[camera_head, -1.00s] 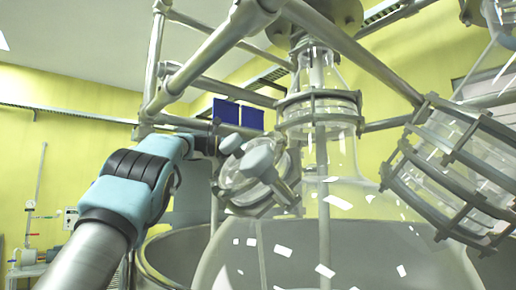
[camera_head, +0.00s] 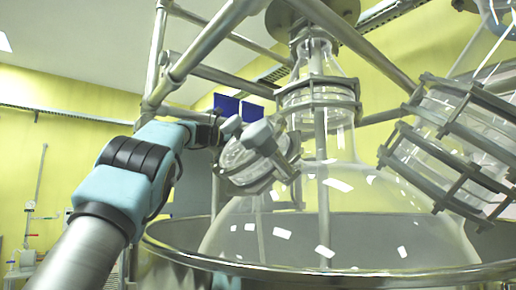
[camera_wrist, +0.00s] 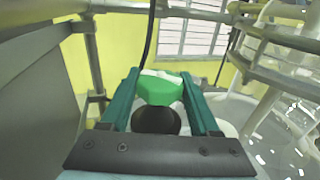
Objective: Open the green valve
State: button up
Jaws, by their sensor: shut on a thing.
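The green valve (camera_wrist: 160,92) is in the middle of the wrist view, a chunky green handle with a pale top edge. A dark round part sits just below it in the picture. My gripper (camera_wrist: 160,76) has its two teal fingers on either side of the handle and is shut on it. How far the valve is turned cannot be told. In the head view my arm reaches up from the lower left to the metal frame beside the glass reactor (camera_head: 340,200). The green valve and the fingertips cannot be made out there.
A metal pan (camera_head: 165,240) surrounds the reactor's lower part. A flanged glass port (camera_head: 245,165) lies close to the right of my wrist. Grey frame tubes (camera_head: 215,45) run above and behind. Another flanged glass piece (camera_head: 465,135) is at the right. A grey panel (camera_wrist: 30,110) stands left of my gripper.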

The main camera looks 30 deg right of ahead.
jog(key=shift+f+n+t+b, duration=0.2)
jog(key=shift+n+t+b, duration=0.2)
jog(key=shift+t+b, duration=0.3)
